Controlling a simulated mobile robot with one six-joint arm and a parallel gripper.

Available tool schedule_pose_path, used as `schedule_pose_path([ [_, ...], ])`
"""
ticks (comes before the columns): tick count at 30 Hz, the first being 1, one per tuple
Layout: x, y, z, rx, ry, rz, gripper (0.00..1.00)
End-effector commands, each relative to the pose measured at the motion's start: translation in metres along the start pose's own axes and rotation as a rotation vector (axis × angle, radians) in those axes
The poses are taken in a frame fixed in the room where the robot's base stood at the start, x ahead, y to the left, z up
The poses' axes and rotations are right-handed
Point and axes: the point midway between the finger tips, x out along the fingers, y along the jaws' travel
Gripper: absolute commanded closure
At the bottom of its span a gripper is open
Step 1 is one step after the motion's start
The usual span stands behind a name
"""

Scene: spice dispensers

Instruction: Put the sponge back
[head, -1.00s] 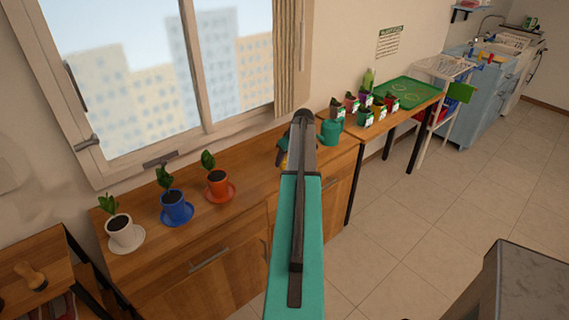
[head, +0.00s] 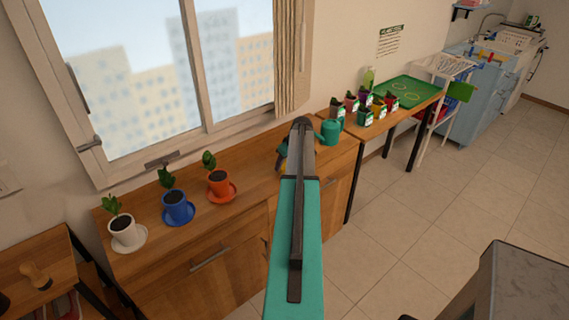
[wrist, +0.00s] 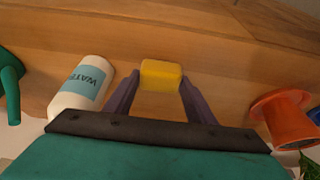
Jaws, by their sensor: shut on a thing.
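A yellow sponge (wrist: 161,74) is in the wrist view, between the two purple fingers of my gripper (wrist: 158,88). The gripper is shut on it. The sponge is over the wooden cabinet top (wrist: 225,45); I cannot tell whether its underside touches the wood. In the head view my own arm hides most of the gripper, and only a small bit of yellow shows to the left of the arm.
A white water bottle (wrist: 83,84) lies left of the sponge in the wrist view, and an orange pot (wrist: 285,118) is right. A teal watering can (head: 329,132), a blue pot (head: 177,207) and a white pot (head: 124,232) stand on the cabinet. Seedling pots and a green tray (head: 410,91) are farther right.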

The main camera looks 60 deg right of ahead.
Motion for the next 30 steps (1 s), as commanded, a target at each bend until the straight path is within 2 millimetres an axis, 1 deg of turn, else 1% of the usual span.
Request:
schedule_pose_path([
  [16, 0.0071, 0.0006, 0.0035, 0.001, 0.0, 0.001, 0.68],
  [17, 0.007, 0.0007, 0.0034, 0.001, 0.0, 0.001, 0.48],
  [18, 0.0064, 0.0007, 0.0032, 0.001, 0.0, 0.001, 0.42],
  [20, 0.0064, 0.0007, 0.0032, 0.001, 0.0, 0.001, 0.31],
  [30, 0.0056, 0.001, 0.0031, 0.001, 0.0, 0.001, 0.31],
])
